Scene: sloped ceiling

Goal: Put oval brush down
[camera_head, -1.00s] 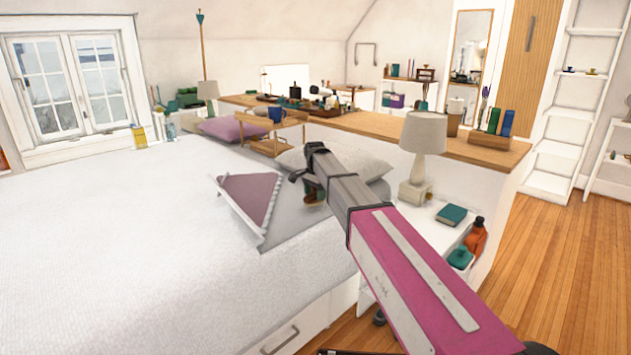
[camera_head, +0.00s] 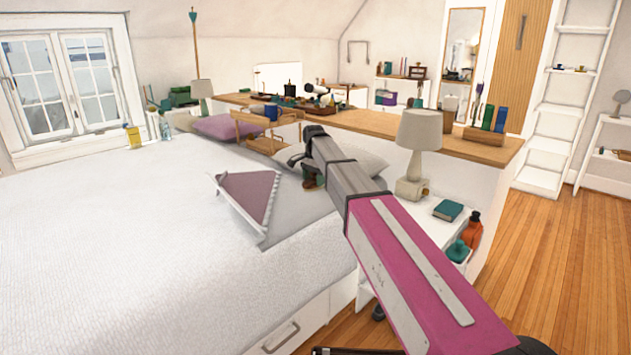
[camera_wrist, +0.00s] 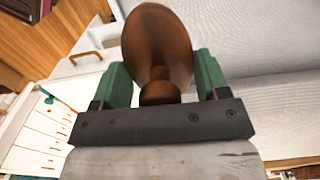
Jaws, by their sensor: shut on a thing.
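The oval brush is a dark brown, rounded wooden piece (camera_wrist: 157,45) with a narrower neck, in the middle of the wrist view. My gripper (camera_wrist: 161,68) has green fingers on both sides of the brush and is shut on it. In the head view, my gripper (camera_head: 312,176) shows only as a small dark and green patch under the end of my arm, over the bed's pillow end.
A white bed (camera_head: 110,240) fills the left, with its cover folded back (camera_head: 247,198) and a grey pillow (camera_head: 345,168). A white nightstand (camera_head: 425,214) holds a lamp (camera_head: 417,136) and a teal book (camera_head: 448,210). A wooden-topped ledge (camera_head: 390,130) behind carries many objects. Wooden floor is clear at right.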

